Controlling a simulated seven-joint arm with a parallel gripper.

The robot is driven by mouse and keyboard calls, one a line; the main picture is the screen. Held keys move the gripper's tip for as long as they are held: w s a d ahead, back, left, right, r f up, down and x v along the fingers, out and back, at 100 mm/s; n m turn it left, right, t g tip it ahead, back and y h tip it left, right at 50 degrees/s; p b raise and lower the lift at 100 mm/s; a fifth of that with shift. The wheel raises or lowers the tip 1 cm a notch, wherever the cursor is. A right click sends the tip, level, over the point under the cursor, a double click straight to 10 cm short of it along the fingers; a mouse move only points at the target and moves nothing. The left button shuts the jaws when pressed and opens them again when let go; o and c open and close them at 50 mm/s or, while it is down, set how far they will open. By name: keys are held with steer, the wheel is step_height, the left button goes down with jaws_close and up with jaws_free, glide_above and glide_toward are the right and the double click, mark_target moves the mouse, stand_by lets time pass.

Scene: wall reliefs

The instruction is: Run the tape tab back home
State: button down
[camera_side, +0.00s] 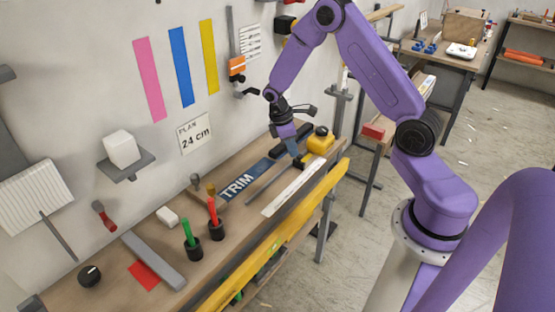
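A yellow tape measure (320,140) with a black knob on top sits at the right end of the workbench. A pale strip (290,190), seemingly the tape, lies along the bench from near it toward the front left. A small dark piece (303,161) stands near the strip's far end, beside the yellow body; I cannot tell if it is the tab. My gripper (298,158) points down at this dark piece, close to or touching it. The fingers are small and partly merged with the dark piece, so their opening and any hold are unclear.
A blue TRIM board (238,186) and a dark bar lie left of the strip. A wall shelf holds a white block (122,149).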

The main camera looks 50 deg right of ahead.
steer(key=shift+d+f, duration=0.1)
steer(key=shift+d, duration=1.75)
steer(key=w+a, duration=0.1)
steer(key=w+a+r, duration=0.1)
steer(key=a, duration=0.1)
steer(key=shift+w, duration=0.4)
steer(key=v, duration=1)
steer(key=n+g+h, duration=0.2)
steer(key=n+h, duration=0.1)
steer(key=h, duration=0.2)
glide_toward(300, 158)
steer(key=s+a, duration=0.1)
steer(key=a, duration=0.1)
steer(key=s+a+f+n+t+h, duration=0.1)
steer(key=n+h, duration=0.1)
steer(key=s+a+f+n+t+h, duration=0.1)
steer(key=s+a+n+t+h, duration=0.1)
steer(key=h, duration=0.1)
steer(key=s+a+f+n+t+h, duration=0.1)
steer(key=a+n+h, duration=0.1)
steer(key=shift+s+f+n+t, duration=0.2)
steer(key=shift+n+t, duration=0.1)
steer(key=shift+t, duration=0.1)
steer(key=shift+a+f+n+t+h, duration=0.1)
steer(key=shift+a+n+t+h, duration=0.2)
steer(key=shift+n+t+h, duration=0.45)
steer(key=shift+y, duration=0.25)
steer(key=x, duration=1.4)
steer(key=shift+w+a, duration=0.1)
steer(key=shift+w, duration=0.05)
